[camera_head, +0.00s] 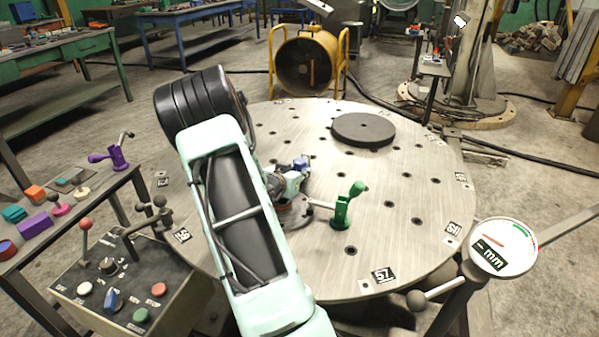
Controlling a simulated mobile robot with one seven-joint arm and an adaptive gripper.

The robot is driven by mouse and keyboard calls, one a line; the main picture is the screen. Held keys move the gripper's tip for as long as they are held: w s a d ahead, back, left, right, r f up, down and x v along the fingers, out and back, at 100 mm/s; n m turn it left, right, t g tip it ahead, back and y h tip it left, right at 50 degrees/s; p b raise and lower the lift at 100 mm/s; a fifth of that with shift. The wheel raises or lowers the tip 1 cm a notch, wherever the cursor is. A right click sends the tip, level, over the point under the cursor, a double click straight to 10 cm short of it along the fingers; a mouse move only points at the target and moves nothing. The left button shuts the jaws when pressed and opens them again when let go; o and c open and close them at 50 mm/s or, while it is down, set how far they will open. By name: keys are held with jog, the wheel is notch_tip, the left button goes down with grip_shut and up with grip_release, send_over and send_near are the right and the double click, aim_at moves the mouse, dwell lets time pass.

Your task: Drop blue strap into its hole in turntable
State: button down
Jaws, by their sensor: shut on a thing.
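The turntable (405,235) is a large round grey metal plate with several dark holes and numbered labels around its edge. My gripper (294,212) is low over its left part, mostly hidden behind my pale green arm. It is shut, but its fingertips and the grip itself are hard to make out. A small blue piece (300,164) shows beside my wrist; I take it for the blue strap, though most of its shape is hidden. I cannot tell whether it touches the plate or which hole is its own.
A green clamp (344,207) stands on the turntable just right of my gripper. A dark disc (363,129) lies toward the back. A control box (125,290) and a bench with a purple clamp (112,157) are at left. A dial gauge (503,246) stands at front right.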

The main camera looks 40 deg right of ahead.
jog(key=shift+r, duration=0.1)
dwell(0.4)
jog(key=shift+r+p, duration=0.9)
jog(key=shift+r, duration=0.2)
dwell(0.7)
jog(key=shift+f+b, duration=0.25)
jog(key=shift+b, duration=0.1)
jog(key=shift+f+b, duration=0.3)
jog(key=shift+f, duration=0.05)
jog(key=shift+f+b, duration=0.3)
jog(key=shift+f, duration=0.05)
jog(key=shift+f+b, duration=0.3)
jog(key=shift+r, duration=0.1)
